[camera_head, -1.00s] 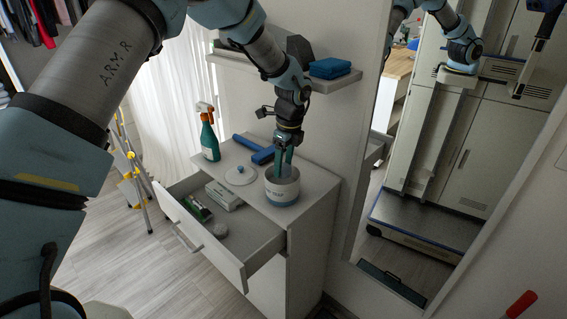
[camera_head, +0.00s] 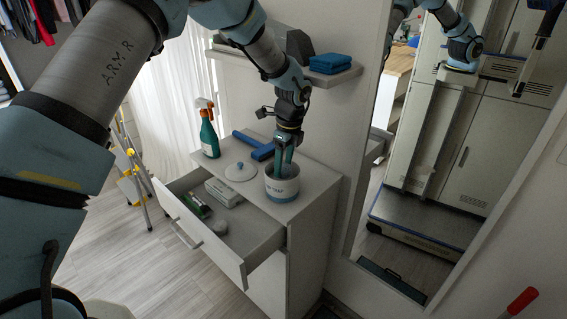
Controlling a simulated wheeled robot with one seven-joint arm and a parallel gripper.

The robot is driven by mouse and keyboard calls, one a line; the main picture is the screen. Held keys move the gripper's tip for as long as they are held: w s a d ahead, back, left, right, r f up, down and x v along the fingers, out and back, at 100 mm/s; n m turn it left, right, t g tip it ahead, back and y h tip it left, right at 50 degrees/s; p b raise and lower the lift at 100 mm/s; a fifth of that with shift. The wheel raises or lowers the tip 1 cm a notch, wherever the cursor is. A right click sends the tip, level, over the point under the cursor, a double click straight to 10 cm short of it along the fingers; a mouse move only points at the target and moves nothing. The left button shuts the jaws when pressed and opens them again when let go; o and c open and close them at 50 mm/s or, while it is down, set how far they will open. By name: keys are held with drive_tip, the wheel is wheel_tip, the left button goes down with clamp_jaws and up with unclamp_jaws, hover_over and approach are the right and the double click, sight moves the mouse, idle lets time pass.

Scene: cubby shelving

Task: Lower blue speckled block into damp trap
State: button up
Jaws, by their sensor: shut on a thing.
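The damp trap (camera_head: 282,190) is a round white tub with a blue-grey band and partly readable lettering, standing upright on the cabinet top near its right side. My gripper (camera_head: 284,166) points down over the tub, its fingertips at or just inside the open mouth. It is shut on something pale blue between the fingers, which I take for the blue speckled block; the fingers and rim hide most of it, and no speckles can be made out. I cannot tell whether it touches the tub's bottom.
A blue-headed tool (camera_head: 258,146) and a spray bottle (camera_head: 209,135) are behind. An open drawer (camera_head: 232,240) juts out in front. A shelf (camera_head: 335,76) with blue cloths (camera_head: 330,63) hangs above; a mirror (camera_head: 440,170) is right.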

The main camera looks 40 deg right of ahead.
sight(287, 168)
drive_tip(key=shift+f+b, duration=0.6)
drive_tip(key=shift+f, duration=0.55)
idle(0.4)
drive_tip(key=o, duration=1.5)
drive_tip(key=shift+r, duration=0.15)
drive_tip(key=r+b, duration=0.1)
drive_tip(key=r, duration=0.2)
drive_tip(key=r+b, duration=0.1)
drive_tip(key=r, duration=0.3)
drive_tip(key=s+r+b, duration=0.1)
drive_tip(key=r, duration=0.2)
drive_tip(key=shift+d+r, duration=0.25)
